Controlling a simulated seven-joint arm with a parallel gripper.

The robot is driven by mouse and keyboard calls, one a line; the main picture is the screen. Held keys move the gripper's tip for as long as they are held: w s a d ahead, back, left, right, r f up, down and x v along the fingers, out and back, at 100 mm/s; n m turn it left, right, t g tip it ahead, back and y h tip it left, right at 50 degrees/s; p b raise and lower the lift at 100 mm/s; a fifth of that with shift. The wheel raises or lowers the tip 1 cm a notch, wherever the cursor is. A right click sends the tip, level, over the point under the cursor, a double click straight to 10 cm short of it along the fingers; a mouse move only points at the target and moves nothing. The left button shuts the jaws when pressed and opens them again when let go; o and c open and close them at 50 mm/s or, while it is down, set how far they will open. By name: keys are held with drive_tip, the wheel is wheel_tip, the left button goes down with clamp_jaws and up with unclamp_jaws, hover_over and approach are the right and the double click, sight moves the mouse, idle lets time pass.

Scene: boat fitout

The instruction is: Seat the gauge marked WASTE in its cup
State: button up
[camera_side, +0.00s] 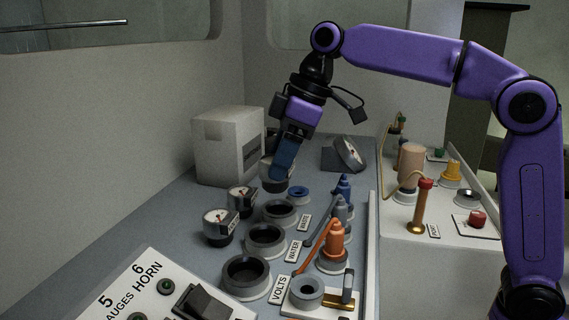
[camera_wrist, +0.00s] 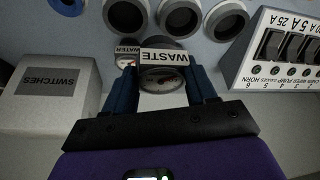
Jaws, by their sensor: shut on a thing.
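My gripper (camera_side: 275,174) is shut on the WASTE gauge (camera_side: 268,170), a round white-faced gauge with a dark body. The WASTE cup (camera_side: 264,212), a dark ring on a pale base beside the WASTE tag (camera_side: 305,223), is empty. It also shows in the wrist view (camera_wrist: 107,16).
Two loose gauges (camera_side: 242,199) (camera_side: 217,227) stand left of the cups. The WATER cup (camera_side: 250,240) and VOLTS cup (camera_side: 227,276) are empty. A blue ring (camera_side: 307,191), the white SWITCHES box (camera_side: 215,150), coloured connectors (camera_side: 336,240) and a switch panel (camera_side: 140,285) stand nearby.

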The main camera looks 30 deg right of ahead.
sight(284, 189)
drive_tip(key=shift+w+d+f, duration=0.45)
drive_tip(key=shift+w+f, duration=0.15)
drive_tip(key=shift+f, duration=0.85)
drive_tip(key=shift+w+d+f, duration=0.5)
drive_tip(key=shift+w+f, duration=0.15)
drive_tip(key=shift+f, duration=0.75)
drive_tip(key=shift+w+d+f, duration=0.45)
drive_tip(key=shift+w+f, duration=0.15)
drive_tip(key=shift+f, duration=0.85)
drive_tip(key=shift+f, duration=0.1)
drive_tip(key=o, duration=1.2)
drive_tip(key=v, duration=1.7)
drive_tip(key=shift+d, duration=0.2)
drive_tip(key=shift+s, duration=0.1)
